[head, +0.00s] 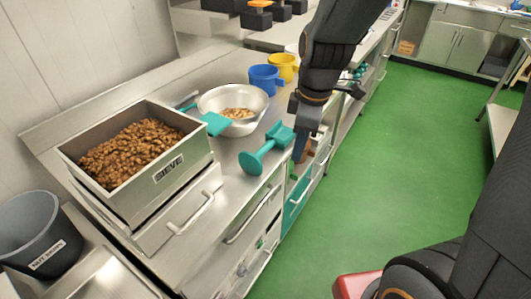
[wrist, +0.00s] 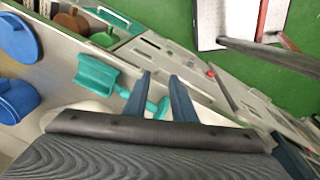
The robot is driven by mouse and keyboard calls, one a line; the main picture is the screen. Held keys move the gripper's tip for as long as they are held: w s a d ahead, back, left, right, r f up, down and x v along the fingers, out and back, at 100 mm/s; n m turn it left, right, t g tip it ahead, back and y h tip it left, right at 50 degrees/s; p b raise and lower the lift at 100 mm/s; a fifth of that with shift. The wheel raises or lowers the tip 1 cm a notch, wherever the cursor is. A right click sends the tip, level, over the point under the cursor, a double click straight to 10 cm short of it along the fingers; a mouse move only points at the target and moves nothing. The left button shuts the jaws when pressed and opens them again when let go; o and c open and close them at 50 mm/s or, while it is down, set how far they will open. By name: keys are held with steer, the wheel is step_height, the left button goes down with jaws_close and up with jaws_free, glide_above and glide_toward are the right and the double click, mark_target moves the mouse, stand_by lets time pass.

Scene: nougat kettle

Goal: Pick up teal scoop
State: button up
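A teal scoop-like tool (head: 265,150) lies on the steel counter near its front edge, with a trough-shaped head, a thin stem and a round disc at the other end. In the wrist view its trough (wrist: 97,75) is left of the fingers, and the rest is partly hidden behind them. My gripper (head: 299,152) is beside the trough, on the counter's front-edge side. In the wrist view my gripper (wrist: 161,76) is open, its two blue fingers apart. I see nothing held. A second teal tool (head: 215,123) leans at the bowl's rim.
A metal bowl (head: 210,99) with nuts, a blue mug (head: 264,82) and a yellow mug (head: 285,62) stand behind the tool. A sieve box (head: 193,151) of nuts and a grey bucket (head: 35,225) are left. Green floor (head: 370,170) is clear on the right.

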steer(key=w+a+f+n+y+b, duration=0.15)
steer(key=w+a+n, duration=0.55)
steer(key=n, duration=0.7)
steer(key=shift+h, duration=0.25)
steer(key=shift+a+f+p, duration=0.3)
steer(key=shift+a+f, duration=0.05)
steer(key=shift+f, duration=0.85)
steer(key=shift+a+f+p, duration=0.3)
steer(key=shift+f, duration=0.85)
steer(key=shift+a+f+p, duration=0.3)
steer(key=shift+a+f, duration=0.05)
steer(key=shift+f, duration=0.85)
jaws_close()
step_height(320, 180, up, 10)
steer(key=shift+r+b, duration=0.25)
steer(key=shift+b, duration=0.6)
step_height(320, 180, up, 5)
steer(key=p, duration=0.3)
glide_above(261, 150)
steer(key=shift+a+f, duration=0.1)
steer(key=shift+f, duration=0.1)
